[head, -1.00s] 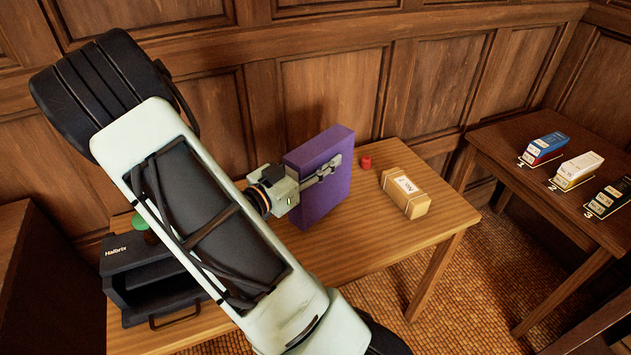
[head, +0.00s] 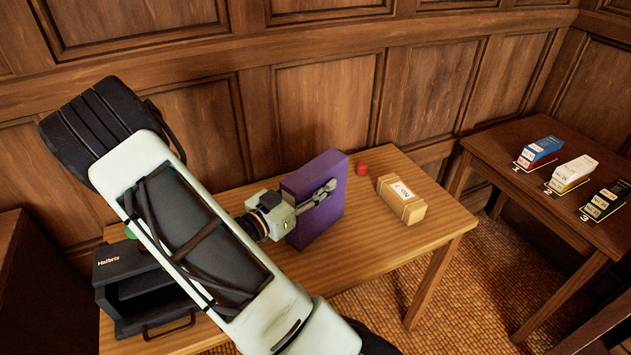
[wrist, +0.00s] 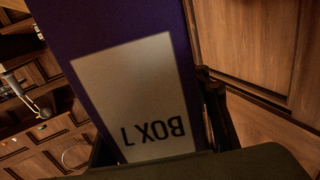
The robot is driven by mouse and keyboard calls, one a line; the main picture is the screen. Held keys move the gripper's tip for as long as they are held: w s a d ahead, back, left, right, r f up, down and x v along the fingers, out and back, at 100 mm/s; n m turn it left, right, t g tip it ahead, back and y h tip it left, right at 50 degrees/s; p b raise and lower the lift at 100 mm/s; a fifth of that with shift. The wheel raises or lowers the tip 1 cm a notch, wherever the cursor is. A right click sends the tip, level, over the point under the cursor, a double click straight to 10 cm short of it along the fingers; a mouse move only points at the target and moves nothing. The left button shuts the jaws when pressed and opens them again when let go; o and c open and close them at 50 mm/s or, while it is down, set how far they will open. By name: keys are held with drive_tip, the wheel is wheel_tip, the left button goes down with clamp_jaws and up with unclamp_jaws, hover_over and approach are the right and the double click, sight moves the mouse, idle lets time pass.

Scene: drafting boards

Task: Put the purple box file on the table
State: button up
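The purple box file (head: 326,170) stands roughly upright at the back of the wooden table (head: 385,248), over its middle. My gripper (head: 318,194) is shut on it, with a finger lying along its right side. A dark finger (wrist: 217,112) shows at the label's right. The box file's lower edge is at or just above the tabletop; I cannot tell if it touches.
A red cylinder (head: 361,169) and a tan labelled box (head: 402,201) are right of the box file. A black open-fronted case (head: 125,262) and a partly hidden green item (head: 131,233) are left. A side table (head: 548,205) holds blue, white and black boxes. The table's front right is clear.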

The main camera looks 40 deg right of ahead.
sight(288, 200)
drive_tip(key=shift+o, duration=1.3)
drive_tip(key=shift+r, duration=0.15)
drive_tip(key=a, duration=0.4)
drive_tip(key=s+a, duration=0.1)
drive_tip(key=a, duration=0.7)
drive_tip(key=shift+s, duration=0.4)
drive_tip(key=shift+w, duration=0.1)
